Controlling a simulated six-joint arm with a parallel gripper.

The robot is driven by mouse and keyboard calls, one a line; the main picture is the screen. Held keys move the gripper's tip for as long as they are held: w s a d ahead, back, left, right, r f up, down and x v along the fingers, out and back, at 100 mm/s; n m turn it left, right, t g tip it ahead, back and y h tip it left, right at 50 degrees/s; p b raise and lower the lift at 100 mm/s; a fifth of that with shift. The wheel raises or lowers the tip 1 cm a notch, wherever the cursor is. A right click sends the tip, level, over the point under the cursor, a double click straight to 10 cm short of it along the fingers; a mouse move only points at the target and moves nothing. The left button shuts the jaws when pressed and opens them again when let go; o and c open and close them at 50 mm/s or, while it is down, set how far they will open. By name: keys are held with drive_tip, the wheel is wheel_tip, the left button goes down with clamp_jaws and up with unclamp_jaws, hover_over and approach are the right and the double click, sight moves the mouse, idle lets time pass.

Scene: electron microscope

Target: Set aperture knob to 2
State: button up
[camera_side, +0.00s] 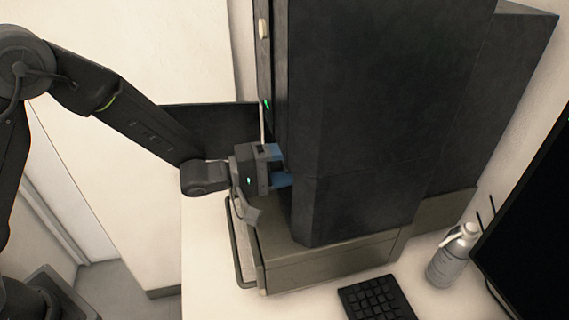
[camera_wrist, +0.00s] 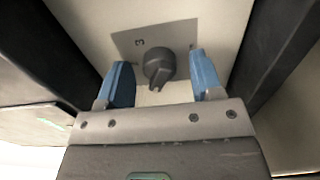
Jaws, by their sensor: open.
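The aperture knob (camera_wrist: 158,66) is a dark grey round knob with a pointed grip, on a grey label plate (camera_wrist: 185,37) in the wrist view. A digit 3 shows on the plate to the upper left of the knob; other marks are too small or hidden to read. My gripper (camera_wrist: 160,78) is open, its two blue fingers on either side of the knob with gaps on both sides. In the side view my gripper (camera_side: 283,166) reaches into the microscope's front, and the dark housing hides the knob.
The tall dark microscope column (camera_side: 350,120) stands on a grey-green base (camera_side: 325,262). Dark panels flank the knob on both sides in the wrist view.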

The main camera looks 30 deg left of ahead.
drive_tip(key=c, duration=0.9)
drive_tip(key=shift+m, duration=0.3)
drive_tip(key=m, duration=0.4)
drive_tip(key=shift+m, duration=2)
